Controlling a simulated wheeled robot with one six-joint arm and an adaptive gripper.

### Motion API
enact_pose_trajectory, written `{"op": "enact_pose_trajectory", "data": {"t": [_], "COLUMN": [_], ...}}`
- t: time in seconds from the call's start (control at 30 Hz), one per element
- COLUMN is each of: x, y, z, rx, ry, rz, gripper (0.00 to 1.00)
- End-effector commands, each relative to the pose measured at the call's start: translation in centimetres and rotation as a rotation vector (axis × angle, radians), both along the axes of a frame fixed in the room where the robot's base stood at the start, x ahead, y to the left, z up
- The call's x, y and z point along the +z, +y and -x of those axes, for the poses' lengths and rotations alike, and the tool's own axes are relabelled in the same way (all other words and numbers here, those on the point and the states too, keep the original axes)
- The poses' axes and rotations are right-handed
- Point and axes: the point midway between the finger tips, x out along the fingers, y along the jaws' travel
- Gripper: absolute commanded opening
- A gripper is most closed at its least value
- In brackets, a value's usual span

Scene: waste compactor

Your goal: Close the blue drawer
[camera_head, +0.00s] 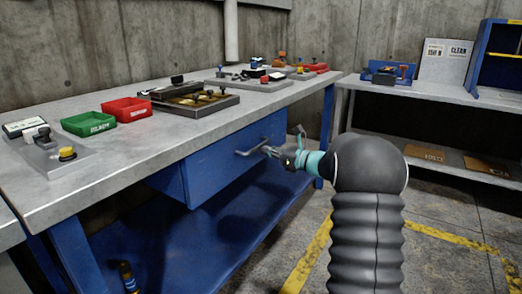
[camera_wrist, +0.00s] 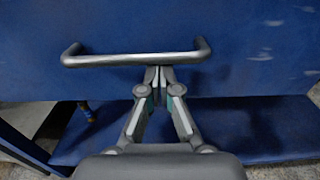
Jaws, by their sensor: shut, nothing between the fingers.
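The blue drawer (camera_head: 232,160) is under the workbench top and its side face shows, so it stands partly out. Its front also shows in the wrist view (camera_wrist: 240,35), with a grey bar handle (camera_wrist: 135,60) across it. My gripper (camera_head: 268,150) is at the handle in the head view. In the wrist view my gripper (camera_wrist: 158,75) is shut, its fingertips together just below and against or very near the bar. I cannot tell whether they touch. Nothing shows between the fingers.
The grey workbench top (camera_head: 120,160) carries a green bin (camera_head: 88,123), a red bin (camera_head: 127,109) and a dark tray (camera_head: 195,100). A blue lower shelf (camera_head: 200,235) lies under the drawer. A second bench (camera_head: 430,92) stands at the right. The floor between is clear.

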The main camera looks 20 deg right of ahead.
Motion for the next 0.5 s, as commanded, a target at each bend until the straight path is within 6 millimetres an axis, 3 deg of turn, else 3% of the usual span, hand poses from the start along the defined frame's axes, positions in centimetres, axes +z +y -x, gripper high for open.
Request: {"op": "enact_pose_trajectory", "data": {"t": [0.2,0.5], "x": [-0.1,-0.1], "y": [-3.4,-6.3], "z": [3.4,7.2], "rx": [-0.005,0.000], "ry": [0.001,0.002], "rz": [0.001,0.001], "gripper": [0.00,0.00]}}
